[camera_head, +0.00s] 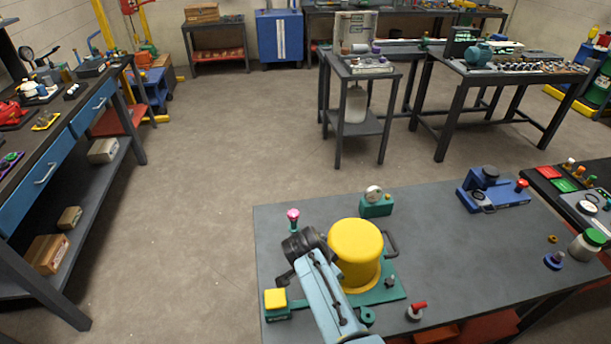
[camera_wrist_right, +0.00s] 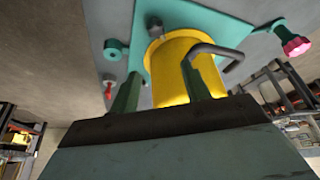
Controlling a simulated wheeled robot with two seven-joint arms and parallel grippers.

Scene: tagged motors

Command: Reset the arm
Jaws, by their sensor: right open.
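A yellow cylinder, probably a motor (camera_head: 355,255), stands upright on a teal base plate (camera_head: 385,291) on the near grey table. A dark handle (camera_head: 388,243) sticks out of its right side. My right arm comes in from the bottom and reaches along the cylinder's left side; its fingers are not clear in the head view. In the right wrist view, my right gripper (camera_wrist_right: 163,85) is open, with two green fingers pointing toward the yellow cylinder (camera_wrist_right: 170,90). The handle (camera_wrist_right: 212,55) is close to the right-hand finger; contact cannot be told. My left gripper is not in view.
Around the plate on the grey table (camera_head: 440,230) are a yellow-topped block (camera_head: 276,300), a pink knob (camera_head: 292,216), a green gauge block (camera_head: 375,203) and a red-handled part (camera_head: 415,311). A blue device (camera_head: 490,190) stands at back right. The table's middle right is clear.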

